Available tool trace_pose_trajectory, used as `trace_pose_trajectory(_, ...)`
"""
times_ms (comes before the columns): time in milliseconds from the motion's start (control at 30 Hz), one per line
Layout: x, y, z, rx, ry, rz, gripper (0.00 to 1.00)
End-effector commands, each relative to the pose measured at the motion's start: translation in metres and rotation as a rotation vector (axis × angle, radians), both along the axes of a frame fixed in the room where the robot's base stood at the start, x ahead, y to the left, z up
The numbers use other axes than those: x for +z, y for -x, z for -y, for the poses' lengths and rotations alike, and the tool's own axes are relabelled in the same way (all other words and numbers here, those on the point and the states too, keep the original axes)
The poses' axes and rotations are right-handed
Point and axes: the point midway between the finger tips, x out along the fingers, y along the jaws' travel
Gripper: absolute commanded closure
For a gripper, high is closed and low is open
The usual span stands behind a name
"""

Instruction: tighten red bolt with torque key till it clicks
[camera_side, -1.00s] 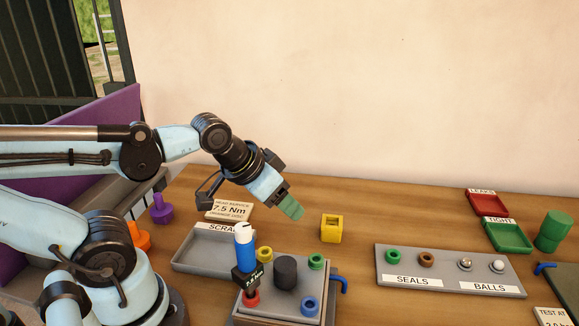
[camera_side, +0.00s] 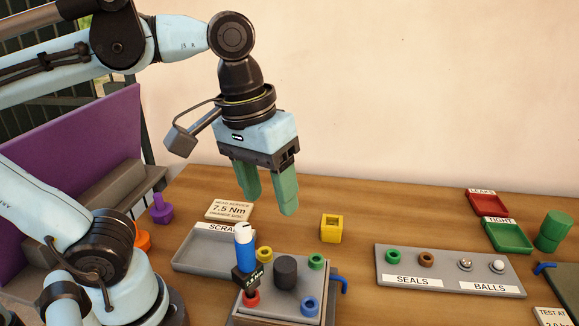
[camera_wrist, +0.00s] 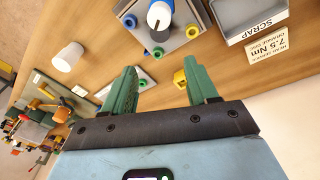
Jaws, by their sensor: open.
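The torque key (camera_side: 244,256), with a blue grip, white top and black lower block, stands upright over the red bolt (camera_side: 252,301) on the grey block (camera_side: 281,310). Most of the bolt is hidden under the key. My gripper (camera_side: 271,203) points down, with green fingers apart and nothing between them. It is above and behind the key in the side view, not touching it. In the wrist view the key (camera_wrist: 159,14) shows at the top, beyond my open fingers (camera_wrist: 162,82).
The block also carries yellow, green and blue bolts and a dark cylinder (camera_side: 285,271). A scrap tray (camera_side: 207,252) lies behind it at left, near the 7.5 Nm sign (camera_side: 229,210). A yellow cube (camera_side: 331,229) and a seals and balls rack (camera_side: 450,274) are at right.

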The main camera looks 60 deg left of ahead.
Motion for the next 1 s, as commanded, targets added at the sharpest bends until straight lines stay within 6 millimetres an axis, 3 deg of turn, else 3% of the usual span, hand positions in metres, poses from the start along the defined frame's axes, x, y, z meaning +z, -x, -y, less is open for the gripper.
trace_pose_trajectory(133,0.032,0.032,0.009,0.075,-0.029,-0.116,0.42)
trace_pose_trajectory(333,0.041,0.046,0.009,0.118,-0.049,-0.161,0.42)
trace_pose_trajectory(467,0.027,0.046,0.009,0.12,-0.049,-0.161,0.42)
trace_pose_trajectory(1000,-0.06,0.045,0.009,0.119,-0.047,-0.16,0.42)
